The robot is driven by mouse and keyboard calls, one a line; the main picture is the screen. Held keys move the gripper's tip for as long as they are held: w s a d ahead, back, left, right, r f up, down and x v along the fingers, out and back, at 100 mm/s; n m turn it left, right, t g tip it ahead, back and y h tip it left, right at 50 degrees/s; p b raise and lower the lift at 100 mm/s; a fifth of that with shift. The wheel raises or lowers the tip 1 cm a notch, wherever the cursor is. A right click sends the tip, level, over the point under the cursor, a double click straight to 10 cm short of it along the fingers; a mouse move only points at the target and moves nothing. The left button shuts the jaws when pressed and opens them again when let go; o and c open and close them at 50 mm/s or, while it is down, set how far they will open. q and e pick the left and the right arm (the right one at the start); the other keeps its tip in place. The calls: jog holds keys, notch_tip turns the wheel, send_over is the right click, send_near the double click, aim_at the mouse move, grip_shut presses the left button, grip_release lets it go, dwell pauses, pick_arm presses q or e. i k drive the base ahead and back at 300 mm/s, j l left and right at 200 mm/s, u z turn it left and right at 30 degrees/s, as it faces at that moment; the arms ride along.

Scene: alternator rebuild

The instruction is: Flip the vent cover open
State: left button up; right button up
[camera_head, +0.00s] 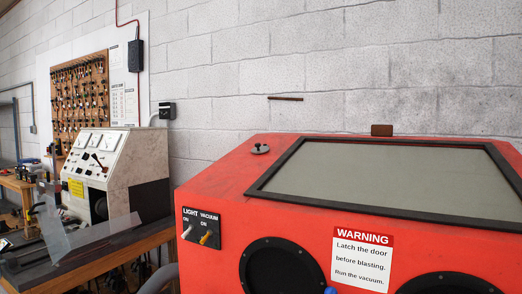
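A red blasting cabinet (215,180) fills the right side of the head view. On the left of its sloped top sits a small round grey metal piece (260,149) with a dark raised middle. It looks like the vent cover and appears to lie flat on the red surface, but I cannot tell for sure how it is hinged. Neither of my grippers shows in this view.
The cabinet has a black-framed window (385,175), a switch panel (201,228), a warning label (362,259) and dark round ports (282,268). A white test machine (115,155) stands on a bench at left. A block wall is behind.

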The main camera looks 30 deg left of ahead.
aim_at(259, 148)
jog(key=i+j+z, duration=0.1)
jog(key=j, duration=0.25)
jog(key=i+j+z, duration=0.1)
jog(key=i+j, duration=0.15)
jog(key=j, duration=0.15)
jog(key=i+j, duration=0.15)
jog(key=j, duration=0.25)
jog(key=i+j+z, duration=0.15)
jog(key=j, duration=0.2)
